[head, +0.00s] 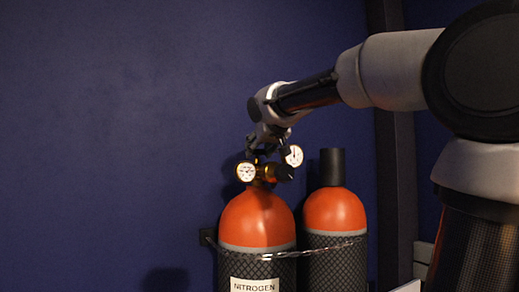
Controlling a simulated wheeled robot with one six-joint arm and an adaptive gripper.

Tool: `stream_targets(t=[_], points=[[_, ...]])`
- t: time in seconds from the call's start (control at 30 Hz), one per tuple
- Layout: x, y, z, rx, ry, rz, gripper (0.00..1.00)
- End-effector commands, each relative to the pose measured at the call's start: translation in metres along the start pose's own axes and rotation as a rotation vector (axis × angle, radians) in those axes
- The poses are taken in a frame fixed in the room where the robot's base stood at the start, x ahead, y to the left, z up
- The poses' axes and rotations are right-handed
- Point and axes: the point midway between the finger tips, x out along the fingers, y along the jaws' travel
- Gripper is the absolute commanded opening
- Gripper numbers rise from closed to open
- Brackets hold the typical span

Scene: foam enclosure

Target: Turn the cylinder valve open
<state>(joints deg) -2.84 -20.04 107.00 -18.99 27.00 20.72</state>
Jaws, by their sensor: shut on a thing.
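The nitrogen cylinder (257,218) stands upright, with an orange top, a dark mesh-patterned body and a white label reading NITROGEN. A brass valve and regulator (265,172) sits on its neck, with two round white gauges, one at the left (246,172) and one at the right (294,156). My gripper (265,155) points down onto the top of the valve from above and is shut on it. The fingertips are small and dark here, and the valve's handle is mostly hidden behind them.
A second orange-topped cylinder (335,211) with a black cap stands close at the right. A chain (318,247) runs across both cylinders, from a wall bracket (207,237) at the left. A dark blue wall (130,130) is behind. The space left of the cylinders looks clear.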

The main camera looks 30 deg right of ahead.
Motion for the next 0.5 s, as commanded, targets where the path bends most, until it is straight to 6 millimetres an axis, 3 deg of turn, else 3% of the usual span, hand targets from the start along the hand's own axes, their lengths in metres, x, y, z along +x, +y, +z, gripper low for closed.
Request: stream_targets(t=[0.23,0.27,0.3,0.37,0.5], points=[[0.0001,0.0005,0.0008,-0.001,-0.003,0.002,0.24],[0.0001,0.0005,0.0008,-0.001,-0.003,0.002,0.51],[0.0001,0.0005,0.0008,-0.001,-0.003,0.002,0.58],[0.0001,0.0005,0.0007,-0.001,-0.003,0.002,0.69],[0.0001,0.0004,0.0005,-0.001,-0.002,0.002,0.69]])
